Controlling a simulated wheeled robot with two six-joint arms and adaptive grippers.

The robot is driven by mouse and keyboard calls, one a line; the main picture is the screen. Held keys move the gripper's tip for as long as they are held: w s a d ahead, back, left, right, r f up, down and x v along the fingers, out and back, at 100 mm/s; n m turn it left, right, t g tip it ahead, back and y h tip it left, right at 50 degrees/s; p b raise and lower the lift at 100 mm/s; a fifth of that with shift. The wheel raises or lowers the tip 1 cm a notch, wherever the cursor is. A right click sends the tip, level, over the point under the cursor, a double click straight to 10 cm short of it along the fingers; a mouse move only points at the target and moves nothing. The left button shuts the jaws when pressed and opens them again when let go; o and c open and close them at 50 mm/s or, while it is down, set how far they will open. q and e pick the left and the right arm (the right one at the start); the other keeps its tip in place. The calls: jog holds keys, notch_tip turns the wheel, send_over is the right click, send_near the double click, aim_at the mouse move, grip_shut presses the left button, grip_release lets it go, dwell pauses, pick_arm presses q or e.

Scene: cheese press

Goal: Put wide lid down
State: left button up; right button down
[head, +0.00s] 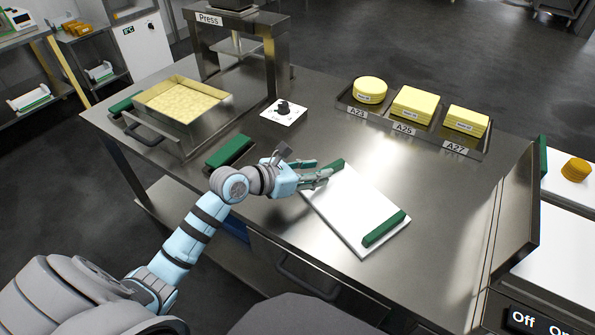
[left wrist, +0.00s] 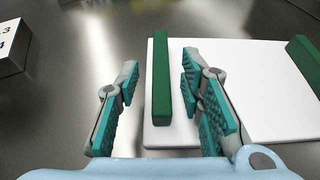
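The wide lid, a white board (head: 345,205) with a green bar handle at each end, lies flat on the steel table. One handle (head: 384,228) is at its front right, clear of my gripper. The other handle (left wrist: 161,82) stands between the fingers of my left gripper (left wrist: 160,108) in the left wrist view, nearer the right finger. My left gripper also shows in the head view (head: 318,176) at the lid's left end. Its fingers are open and apart, with a clear gap on the left of the handle. My right gripper is not in view.
A metal tray (head: 205,125) filled with yellow curd stands at the left, with green bars (head: 230,150) beside it. The press (head: 277,65) stands behind. The table right of the lid is clear.

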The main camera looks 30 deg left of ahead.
pick_arm(q)
jog(key=p+v, duration=0.3)
jog(key=v, duration=0.7)
jog(key=shift+s+a+r, duration=0.1)
jog(key=shift+s+r, duration=0.1)
jog(key=shift+s, duration=0.15)
jog(key=shift+f, duration=0.1)
